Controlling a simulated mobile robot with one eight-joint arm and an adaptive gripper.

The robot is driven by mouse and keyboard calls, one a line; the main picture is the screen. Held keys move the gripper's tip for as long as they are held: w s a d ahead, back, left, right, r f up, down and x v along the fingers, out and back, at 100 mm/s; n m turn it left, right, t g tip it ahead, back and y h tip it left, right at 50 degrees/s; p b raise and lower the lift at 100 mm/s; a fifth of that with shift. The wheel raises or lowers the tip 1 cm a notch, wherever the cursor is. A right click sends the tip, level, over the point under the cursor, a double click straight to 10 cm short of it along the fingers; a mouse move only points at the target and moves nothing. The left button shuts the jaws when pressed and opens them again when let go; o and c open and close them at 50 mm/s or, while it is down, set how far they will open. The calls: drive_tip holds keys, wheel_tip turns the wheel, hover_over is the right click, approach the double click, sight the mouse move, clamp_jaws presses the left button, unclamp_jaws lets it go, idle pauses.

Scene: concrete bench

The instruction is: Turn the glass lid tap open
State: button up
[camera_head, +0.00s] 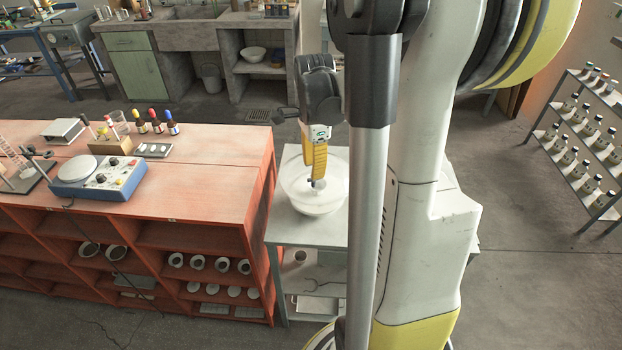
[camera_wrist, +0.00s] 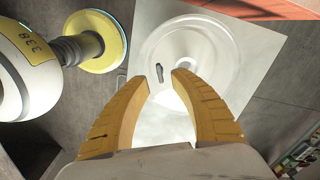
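The glass lid (camera_head: 296,178) sits on a round clear vessel on a grey metal table. In the wrist view the lid (camera_wrist: 215,50) is seen from above as a pale disc. Its tap (camera_wrist: 159,70) shows as a small dark elongated handle near the lid's middle. My gripper (camera_head: 318,184) points down over the lid. In the wrist view my gripper (camera_wrist: 160,77) has its two yellow fingers apart, with the tap showing between or just beyond the tips. I cannot tell whether either finger touches it. In the head view the fingers partly hide the tap.
A red wooden bench (camera_head: 190,205) stands left of the grey table (camera_head: 300,236), carrying a blue hotplate stirrer (camera_head: 95,178) and dropper bottles (camera_head: 157,122). A bottle rack (camera_head: 585,140) stands far right. The concrete floor (camera_head: 530,270) at right is clear.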

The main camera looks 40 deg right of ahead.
sight(313, 182)
wheel_tip(313, 182, down, 3)
drive_tip(key=shift+f+b, duration=0.2)
drive_tip(key=shift+b, duration=0.2)
drive_tip(key=shift+c, duration=0.4)
clamp_jaws()
